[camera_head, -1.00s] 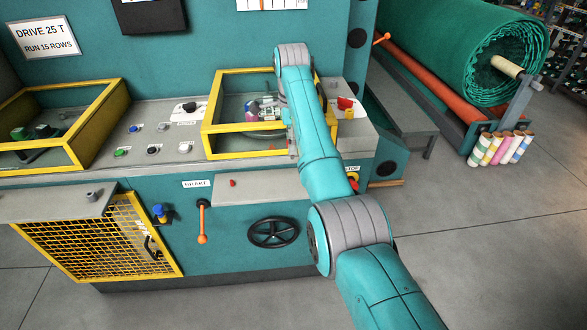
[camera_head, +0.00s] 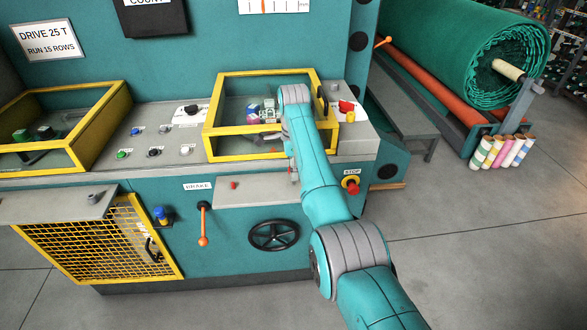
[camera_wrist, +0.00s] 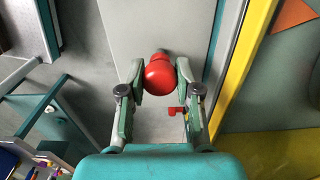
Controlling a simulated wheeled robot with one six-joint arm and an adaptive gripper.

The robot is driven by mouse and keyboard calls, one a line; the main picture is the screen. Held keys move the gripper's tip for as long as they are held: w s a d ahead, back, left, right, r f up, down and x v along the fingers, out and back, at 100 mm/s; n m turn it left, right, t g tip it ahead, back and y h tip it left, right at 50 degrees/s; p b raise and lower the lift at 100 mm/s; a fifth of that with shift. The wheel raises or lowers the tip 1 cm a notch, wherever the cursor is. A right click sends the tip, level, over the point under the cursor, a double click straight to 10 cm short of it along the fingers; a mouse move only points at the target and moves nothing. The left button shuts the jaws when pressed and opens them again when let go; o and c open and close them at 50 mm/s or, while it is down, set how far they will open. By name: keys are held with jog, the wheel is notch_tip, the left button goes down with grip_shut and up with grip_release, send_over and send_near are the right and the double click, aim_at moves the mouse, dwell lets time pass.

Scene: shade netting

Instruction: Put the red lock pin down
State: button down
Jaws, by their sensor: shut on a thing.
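The red lock pin (camera_wrist: 159,76) has a round red head and shows in the wrist view between the fingertips. My gripper (camera_wrist: 159,88) is shut on it, one pad on each side of the head. Behind it in this view is a flat grey surface (camera_wrist: 150,25); I cannot tell whether the pin touches it. In the head view, my own arm hides most of the gripper and the pin.
A yellow-framed box (camera_head: 215,115) with loose items stands on the console. Below it is a grey ledge (camera_head: 260,190) with a small red peg (camera_head: 234,184). A black handwheel (camera_head: 274,235), orange brake lever (camera_head: 203,225) and red stop button (camera_head: 352,186) are near.

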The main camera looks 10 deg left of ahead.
jog(key=c, duration=0.8)
grip_release()
jog(key=shift+f, duration=0.1)
notch_tip(320, 180, up, 12)
